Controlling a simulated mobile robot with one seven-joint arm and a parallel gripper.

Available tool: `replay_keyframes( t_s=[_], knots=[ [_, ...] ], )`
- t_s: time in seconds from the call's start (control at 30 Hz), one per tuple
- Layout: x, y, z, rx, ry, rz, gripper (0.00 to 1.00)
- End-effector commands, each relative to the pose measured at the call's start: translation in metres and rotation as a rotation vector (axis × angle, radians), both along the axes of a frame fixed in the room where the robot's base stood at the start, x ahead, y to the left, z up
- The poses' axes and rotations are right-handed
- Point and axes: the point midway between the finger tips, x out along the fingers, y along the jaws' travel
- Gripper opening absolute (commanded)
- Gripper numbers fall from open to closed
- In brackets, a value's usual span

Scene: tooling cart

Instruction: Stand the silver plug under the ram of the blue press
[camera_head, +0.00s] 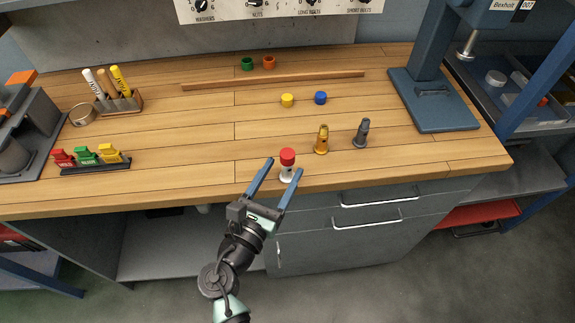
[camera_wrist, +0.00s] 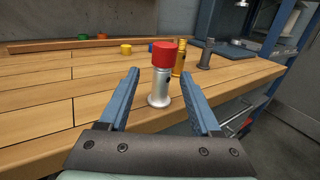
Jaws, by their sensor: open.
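The silver plug (camera_head: 288,171) stands upright near the bench's front edge, with a red cap on top. In the wrist view the silver plug (camera_wrist: 160,88) is between the two fingers, near their tips, with gaps visible on both sides. My gripper (camera_head: 284,166) is open and empty, reaching in from the front; its blue fingers also show in the wrist view (camera_wrist: 160,72). The blue press (camera_head: 433,115) stands at the bench's right end, with its flat base plate clear. Its silver ram (camera_head: 467,46) hangs from the head above.
A gold plug (camera_head: 321,141) and a dark grey plug (camera_head: 361,135) stand right of the silver one. Yellow (camera_head: 287,100) and blue (camera_head: 320,98) caps lie behind them. A wooden strip (camera_head: 270,81) crosses the back. The bench (camera_head: 190,140) left of the plugs is clear.

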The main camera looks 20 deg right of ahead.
Motion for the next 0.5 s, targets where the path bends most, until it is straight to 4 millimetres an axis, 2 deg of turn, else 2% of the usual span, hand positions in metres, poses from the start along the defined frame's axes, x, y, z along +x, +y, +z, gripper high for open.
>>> replay_keyframes(
  t_s=[0.17,0.5],
  knots=[
    [0.008,-0.009,0.001,0.001,-0.001,0.000,0.65],
    [0.037,-0.044,0.002,0.002,-0.002,0.000,0.65]
  ],
)
